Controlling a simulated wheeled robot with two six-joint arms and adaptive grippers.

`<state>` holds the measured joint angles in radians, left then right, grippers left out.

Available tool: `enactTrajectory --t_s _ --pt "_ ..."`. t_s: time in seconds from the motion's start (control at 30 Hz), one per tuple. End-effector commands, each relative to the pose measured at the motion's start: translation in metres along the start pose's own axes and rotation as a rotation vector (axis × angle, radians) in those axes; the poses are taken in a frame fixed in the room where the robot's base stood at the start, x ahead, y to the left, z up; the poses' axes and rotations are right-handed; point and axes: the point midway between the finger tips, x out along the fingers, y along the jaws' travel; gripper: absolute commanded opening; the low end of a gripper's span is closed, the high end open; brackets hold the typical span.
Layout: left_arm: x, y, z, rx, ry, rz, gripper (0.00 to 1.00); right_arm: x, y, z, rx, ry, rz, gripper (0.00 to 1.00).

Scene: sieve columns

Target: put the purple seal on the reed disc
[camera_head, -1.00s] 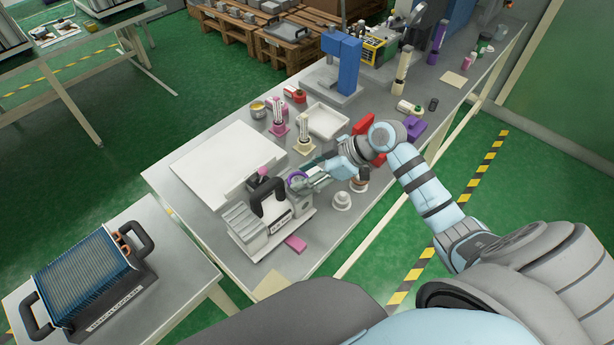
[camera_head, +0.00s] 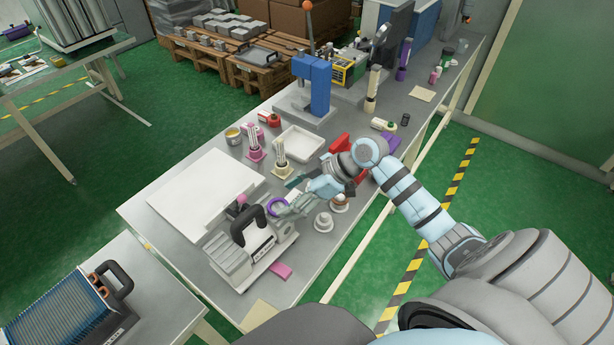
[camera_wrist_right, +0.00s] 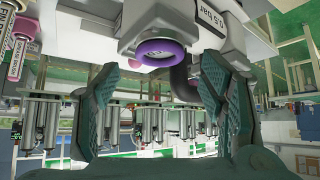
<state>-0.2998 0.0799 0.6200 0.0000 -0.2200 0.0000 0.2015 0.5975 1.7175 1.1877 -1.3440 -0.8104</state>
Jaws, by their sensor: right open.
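The purple seal (camera_head: 276,206) is a ring at the end of a short round port on the grey-white bench device (camera_head: 232,256) with a black handle. In the right wrist view the seal (camera_wrist_right: 160,52) shows as a purple ring with a pale centre. My right gripper (camera_head: 287,208) is beside the seal. Its two fingers (camera_wrist_right: 160,68) are spread wide, with the seal between and beyond their tips, and I see no contact. I cannot tell which thing is the reed disc. My left gripper is not in view.
A pale stepped round part (camera_head: 323,222) and a brown-topped one (camera_head: 339,203) stand close to my right gripper. A white tray (camera_head: 300,143) and a blue press (camera_head: 311,85) stand behind. A large white board (camera_head: 205,190) lies left.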

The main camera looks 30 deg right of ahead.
Motion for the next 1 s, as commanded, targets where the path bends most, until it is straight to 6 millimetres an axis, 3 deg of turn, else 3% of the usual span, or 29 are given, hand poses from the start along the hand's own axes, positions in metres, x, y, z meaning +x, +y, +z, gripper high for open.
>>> enactTrajectory --t_s 0.2,0.4,1.0 --pt "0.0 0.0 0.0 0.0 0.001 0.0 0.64 -0.063 0.001 0.002 -0.005 -0.009 0.003 0.65" --pt "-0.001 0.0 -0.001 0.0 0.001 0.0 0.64 -0.094 0.0 0.001 -0.001 -0.003 0.0 0.65" --pt "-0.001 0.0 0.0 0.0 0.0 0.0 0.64 -0.097 -0.001 0.0 0.0 -0.001 -0.001 0.65"
